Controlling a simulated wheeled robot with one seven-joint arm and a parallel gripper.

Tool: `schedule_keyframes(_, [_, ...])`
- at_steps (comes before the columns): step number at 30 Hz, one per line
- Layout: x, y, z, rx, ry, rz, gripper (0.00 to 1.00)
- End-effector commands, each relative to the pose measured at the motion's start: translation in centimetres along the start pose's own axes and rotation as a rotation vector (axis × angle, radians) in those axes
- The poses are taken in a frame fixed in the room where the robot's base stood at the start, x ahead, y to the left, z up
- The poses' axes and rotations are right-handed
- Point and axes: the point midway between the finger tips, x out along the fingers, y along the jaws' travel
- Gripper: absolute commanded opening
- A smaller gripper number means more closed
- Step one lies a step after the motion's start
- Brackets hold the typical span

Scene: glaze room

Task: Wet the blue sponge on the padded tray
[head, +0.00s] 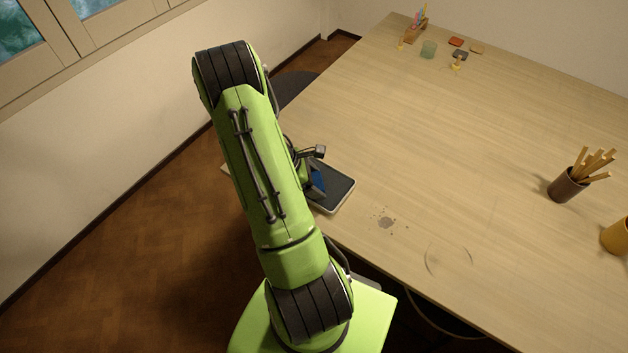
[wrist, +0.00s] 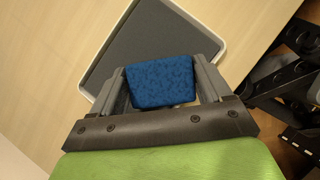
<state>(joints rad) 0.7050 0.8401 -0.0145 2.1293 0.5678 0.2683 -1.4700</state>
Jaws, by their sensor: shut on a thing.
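The blue sponge (wrist: 160,82) is a speckled block held between the two fingers of my gripper (wrist: 161,76) in the wrist view. In the head view a small part of the sponge (head: 318,180) shows beside my arm, which hides most of my gripper. The padded tray (wrist: 150,42) has a dark grey pad and a pale rim and lies beyond the sponge in the wrist view. In the head view the tray (head: 338,191) lies at the near left edge of the table, partly behind my arm. I cannot tell whether the sponge touches the pad.
A brown cup with wooden sticks (head: 567,188) and a yellow cup (head: 616,238) stand on the table's right. Dark spots and a ring mark the wood. The table's middle is clear.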

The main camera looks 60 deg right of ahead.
Motion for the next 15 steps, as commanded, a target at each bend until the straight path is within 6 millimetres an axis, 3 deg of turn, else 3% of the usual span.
schedule_keyframes(8, [0.0, -0.1, -0.1, -0.003, 0.003, -0.003, 0.54])
schedule_keyframes(15, [-1.8, -0.1, 1.1, -0.002, 0.002, -0.001, 0.54])
